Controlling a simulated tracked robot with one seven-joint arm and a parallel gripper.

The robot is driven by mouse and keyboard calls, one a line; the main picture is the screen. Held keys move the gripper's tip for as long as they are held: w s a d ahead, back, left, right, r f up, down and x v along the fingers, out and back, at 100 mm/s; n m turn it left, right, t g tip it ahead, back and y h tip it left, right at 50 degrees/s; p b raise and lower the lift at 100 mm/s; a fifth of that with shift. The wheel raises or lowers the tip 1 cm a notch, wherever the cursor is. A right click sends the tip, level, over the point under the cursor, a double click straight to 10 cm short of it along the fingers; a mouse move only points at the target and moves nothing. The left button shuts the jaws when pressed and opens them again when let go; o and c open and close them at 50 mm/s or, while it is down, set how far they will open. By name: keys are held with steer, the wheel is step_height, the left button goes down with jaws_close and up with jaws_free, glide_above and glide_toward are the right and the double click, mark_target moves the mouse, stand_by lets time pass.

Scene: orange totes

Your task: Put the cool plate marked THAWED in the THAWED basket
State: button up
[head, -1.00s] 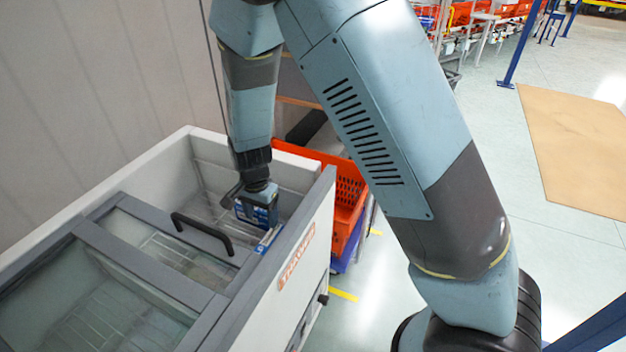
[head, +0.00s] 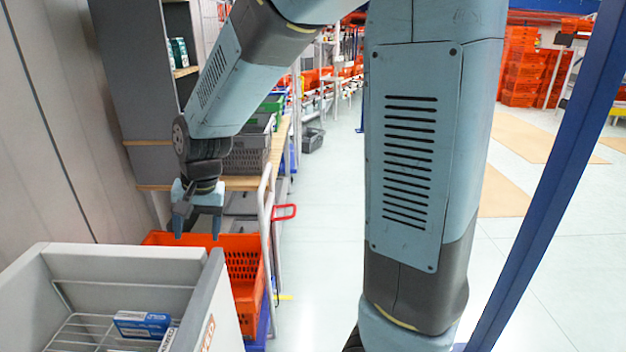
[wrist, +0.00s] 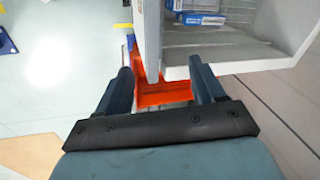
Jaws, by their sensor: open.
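My gripper (head: 197,222) is open and empty, with its fingers pointing down. It is beyond the far end of the white chest freezer (head: 125,250), above the orange basket (head: 245,243). In the wrist view the orange basket (wrist: 165,92) shows between the two fingers (wrist: 163,80), partly hidden by the freezer wall. A blue-and-white pack (head: 143,324) lies on the wire rack in the freezer, with a second pack (head: 168,341) beside it, cut off by the wall. I cannot read a THAWED mark on any pack or on the basket.
A shelf rack (head: 165,60) stands behind the basket against the wall. A bench with a grey crate (head: 245,153) is further back. A red-handled cart frame (head: 284,212) is right of the basket. A blue post (head: 555,190) stands at right. Clear floor lies between.

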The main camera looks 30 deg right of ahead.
steer(key=s+d+r+n+t+h, duration=0.1)
steer(key=s+d+r+t, duration=0.1)
steer(key=s+d+r, duration=0.5)
steer(key=s+d+r+n+t+h, duration=0.1)
steer(key=s+d+r+n+t, duration=0.1)
steer(key=s+d+r, duration=0.5)
steer(key=s+d, duration=0.1)
steer(key=d, duration=0.4)
steer(key=shift+s, duration=0.4)
steer(key=shift+c, duration=0.2)
